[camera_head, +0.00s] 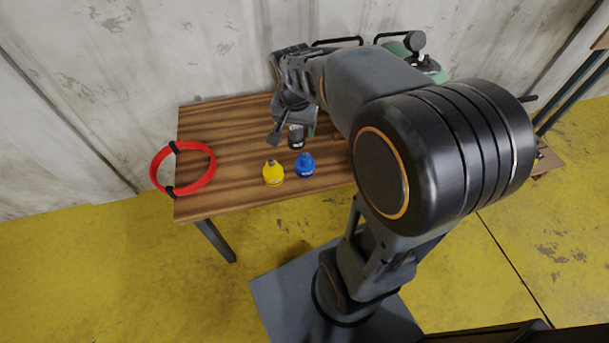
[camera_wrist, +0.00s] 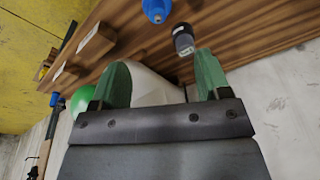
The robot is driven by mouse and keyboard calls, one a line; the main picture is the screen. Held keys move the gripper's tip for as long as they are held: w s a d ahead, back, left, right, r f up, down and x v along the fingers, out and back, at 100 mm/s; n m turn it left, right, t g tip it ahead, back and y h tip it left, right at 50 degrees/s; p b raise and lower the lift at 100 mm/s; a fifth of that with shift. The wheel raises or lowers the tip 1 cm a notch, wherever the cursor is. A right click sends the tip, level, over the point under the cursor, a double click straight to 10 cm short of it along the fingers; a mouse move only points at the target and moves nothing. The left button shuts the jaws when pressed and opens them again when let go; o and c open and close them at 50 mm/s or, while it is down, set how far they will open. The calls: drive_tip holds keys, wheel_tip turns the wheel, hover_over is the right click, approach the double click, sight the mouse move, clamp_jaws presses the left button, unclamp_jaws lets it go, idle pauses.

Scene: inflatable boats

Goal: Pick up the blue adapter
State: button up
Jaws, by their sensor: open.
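The blue adapter (camera_head: 305,165) stands on the wooden table near its front edge, just right of a yellow adapter (camera_head: 273,173). In the wrist view the blue adapter (camera_wrist: 156,10) is at the top edge, partly cut off, beyond my fingertips. A black adapter (camera_head: 296,137) stands behind the blue one; it also shows in the wrist view (camera_wrist: 183,40), close to the right green finger. My gripper (camera_wrist: 160,75) is open, its two green fingers apart, with a pale rounded object (camera_wrist: 155,88) visible behind the gap. In the head view the fingers are mostly hidden by my arm.
A red ring with black bands (camera_head: 183,168) lies at the table's left end, overhanging the edge. A green-and-grey device (camera_head: 420,62) stands at the back right. The wooden table (camera_head: 225,130) is bare between ring and adapters. A corrugated wall (camera_head: 160,50) rises behind.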

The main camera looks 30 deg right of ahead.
sight(304, 154)
drive_tip(key=w+d+f+m+b, duration=0.1)
drive_tip(key=f+b, duration=0.1)
drive_tip(key=f, duration=0.3)
drive_tip(key=w+d+f+m+b, duration=0.1)
drive_tip(key=w+d+f, duration=0.1)
drive_tip(key=f, duration=0.3)
drive_tip(key=w+d+f+m+b, duration=0.1)
drive_tip(key=f+b, duration=0.1)
drive_tip(key=f, duration=0.3)
drive_tip(key=shift+w+d+g+h+b, duration=0.2)
drive_tip(key=shift+w+g+h+b, duration=0.1)
drive_tip(key=shift+g, duration=0.1)
drive_tip(key=shift+w+d+f+b, duration=0.1)
drive_tip(key=shift+f+b, duration=0.25)
drive_tip(key=shift+f, duration=0.7)
drive_tip(key=shift+w+d+f+b, duration=0.15)
drive_tip(key=shift+f+b, duration=0.15)
drive_tip(key=shift+f, duration=0.7)
drive_tip(key=shift+w+d+f+b, duration=0.1)
drive_tip(key=shift+f+b, duration=0.25)
drive_tip(key=shift+f, duration=0.7)
drive_tip(key=shift+c, duration=0.3)
drive_tip(key=c, duration=1)
drive_tip(key=shift+r, duration=0.15)
